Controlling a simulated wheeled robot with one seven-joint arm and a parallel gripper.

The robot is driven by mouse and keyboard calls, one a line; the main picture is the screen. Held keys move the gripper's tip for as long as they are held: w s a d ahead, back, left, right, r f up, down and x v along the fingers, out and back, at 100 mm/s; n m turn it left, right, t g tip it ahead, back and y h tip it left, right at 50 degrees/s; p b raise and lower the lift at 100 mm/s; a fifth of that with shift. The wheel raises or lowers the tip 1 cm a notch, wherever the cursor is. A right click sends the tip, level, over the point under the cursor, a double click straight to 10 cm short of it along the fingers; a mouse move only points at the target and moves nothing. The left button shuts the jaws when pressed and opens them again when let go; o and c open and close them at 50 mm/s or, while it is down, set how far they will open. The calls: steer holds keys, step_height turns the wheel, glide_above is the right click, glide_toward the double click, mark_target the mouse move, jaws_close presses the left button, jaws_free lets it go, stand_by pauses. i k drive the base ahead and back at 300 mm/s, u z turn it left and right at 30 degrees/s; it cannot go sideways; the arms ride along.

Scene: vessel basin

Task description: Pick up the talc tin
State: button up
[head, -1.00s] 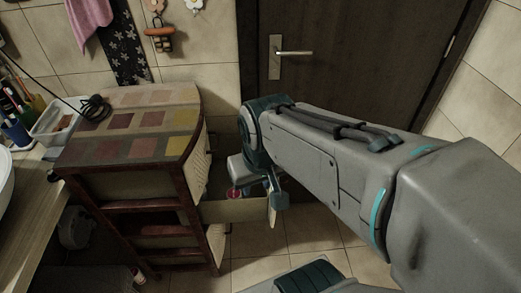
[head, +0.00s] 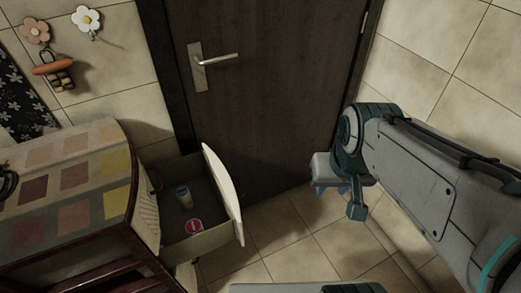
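The open drawer (head: 216,239) of the cabinet holds two small items. One is a short pale cylinder with a bluish band (head: 184,196), standing upright towards the back. The other is a round item with a red and white top (head: 194,227), nearer the front. Their labels are too small to read, so I cannot tell for sure which is the talc tin. My gripper (head: 335,189) is to the right of the drawer, in front of the door and apart from both items. Its fingers are small and partly hidden, and I see nothing held.
The wooden cabinet (head: 75,190) with a patchwork top stands at left. The drawer's curved pale front (head: 224,190) stands up between its contents and my gripper. A dark door (head: 265,90) is behind. Tiled floor (head: 275,235) is free between drawer and gripper.

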mark_target(187, 202)
steer(key=z, duration=0.25)
steer(key=i, duration=1.1)
steer(key=u, duration=2.1)
